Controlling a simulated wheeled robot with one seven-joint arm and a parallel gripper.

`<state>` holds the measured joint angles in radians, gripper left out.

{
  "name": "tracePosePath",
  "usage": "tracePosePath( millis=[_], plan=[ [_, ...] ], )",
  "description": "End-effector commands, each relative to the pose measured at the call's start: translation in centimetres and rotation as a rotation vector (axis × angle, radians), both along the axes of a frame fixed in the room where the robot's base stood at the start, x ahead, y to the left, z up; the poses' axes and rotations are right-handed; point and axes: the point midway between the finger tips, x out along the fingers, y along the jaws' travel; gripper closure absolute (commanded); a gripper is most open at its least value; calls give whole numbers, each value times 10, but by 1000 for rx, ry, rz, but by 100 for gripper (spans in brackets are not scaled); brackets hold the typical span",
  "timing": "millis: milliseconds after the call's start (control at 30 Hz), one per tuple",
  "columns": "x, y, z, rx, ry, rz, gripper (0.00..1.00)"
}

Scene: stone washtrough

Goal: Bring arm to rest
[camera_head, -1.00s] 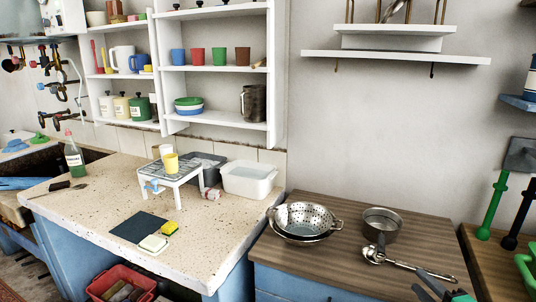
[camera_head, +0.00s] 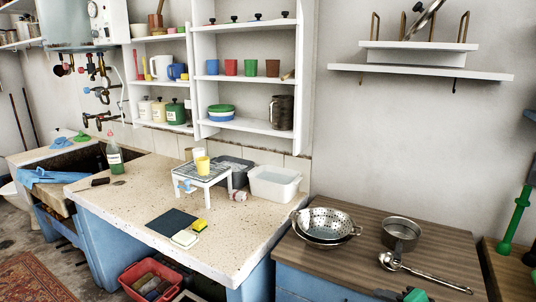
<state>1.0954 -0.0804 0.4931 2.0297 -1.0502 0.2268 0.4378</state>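At the bottom edge of the picture, in front of the brown wooden counter, a small dark and green part (camera_head: 403,296) is cut off by the frame. It may be the end of my arm, but too little shows to be sure. I cannot make out fingertips, whether they are open or shut, or whether anything is held. The rest of my arm is not in view.
The brown counter (camera_head: 440,240) holds a colander (camera_head: 327,224), a pot (camera_head: 400,233) and a ladle (camera_head: 425,272). The speckled worktop (camera_head: 130,205) carries a small white stand (camera_head: 202,183), a tub (camera_head: 275,183) and a bottle (camera_head: 114,157). A red crate (camera_head: 150,262) stands below.

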Motion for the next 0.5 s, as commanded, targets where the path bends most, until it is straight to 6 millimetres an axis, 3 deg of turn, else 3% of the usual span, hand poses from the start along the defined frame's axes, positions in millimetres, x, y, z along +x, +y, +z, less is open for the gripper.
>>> tracePosePath(
  millis=[133, 233, 400, 500],
  plan=[
    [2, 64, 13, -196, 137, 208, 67],
    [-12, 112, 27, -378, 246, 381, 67],
    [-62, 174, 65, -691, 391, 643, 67],
    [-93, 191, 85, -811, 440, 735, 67]
  ],
)
